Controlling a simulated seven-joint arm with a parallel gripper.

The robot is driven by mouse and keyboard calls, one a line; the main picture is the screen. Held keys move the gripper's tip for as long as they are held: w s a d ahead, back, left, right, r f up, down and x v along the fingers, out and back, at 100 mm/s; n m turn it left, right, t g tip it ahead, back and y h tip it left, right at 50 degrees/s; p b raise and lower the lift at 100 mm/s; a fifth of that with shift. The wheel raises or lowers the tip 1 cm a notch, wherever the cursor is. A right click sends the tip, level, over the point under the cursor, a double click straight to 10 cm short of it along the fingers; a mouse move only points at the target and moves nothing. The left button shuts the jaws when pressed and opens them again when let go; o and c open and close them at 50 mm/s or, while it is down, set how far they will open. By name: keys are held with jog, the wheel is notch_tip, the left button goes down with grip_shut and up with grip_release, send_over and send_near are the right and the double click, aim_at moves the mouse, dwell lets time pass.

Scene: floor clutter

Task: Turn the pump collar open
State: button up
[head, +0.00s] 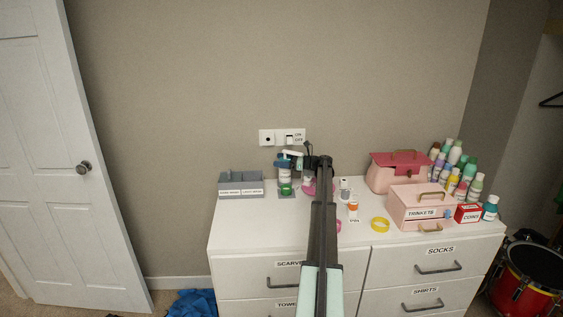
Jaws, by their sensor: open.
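A pump bottle (284,174) stands upright on the dresser top near the wall, with a dark blue body, a pale label and green near its base. Its pale pump head (292,153) points right. The collar below the head is too small to tell whether it is turned open or closed. My gripper (309,160) is open, just right of the bottle at about the height of the pump head. My arm reaches up from the bottom of the picture and hides part of the dresser top. Whether the fingers touch the pump cannot be told.
A grey labelled box (241,190) stands left of the bottle. A pink object (309,187) and small containers are close on the right. A yellow ring (380,225), a trinkets box (420,207), a pink case (397,175) and several bottles (464,172) fill the right side.

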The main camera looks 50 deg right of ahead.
jog(key=c, duration=1.4)
jog(key=shift+h, duration=0.3)
jog(key=m+t+h, duration=0.1)
jog(key=m+h, duration=0.1)
jog(key=shift+a+h, duration=0.1)
jog(key=shift+h, duration=0.2)
jog(key=m+h, duration=0.2)
jog(key=m+t+h, duration=0.1)
jog(key=h, duration=0.2)
jog(key=shift+d+m, duration=0.2)
jog(key=shift+m, duration=0.2)
jog(key=m+h, duration=0.2)
jog(key=h, duration=0.1)
jog(key=d+m+g+h, duration=0.1)
jog(key=m+h, duration=0.1)
jog(key=h, duration=0.1)
jog(key=m+g+h, duration=0.1)
jog(key=m+h, duration=0.1)
jog(key=h, duration=0.1)
jog(key=shift+d+h, duration=0.15)
jog(key=shift+h, duration=0.25)
jog(key=shift+d, duration=0.1)
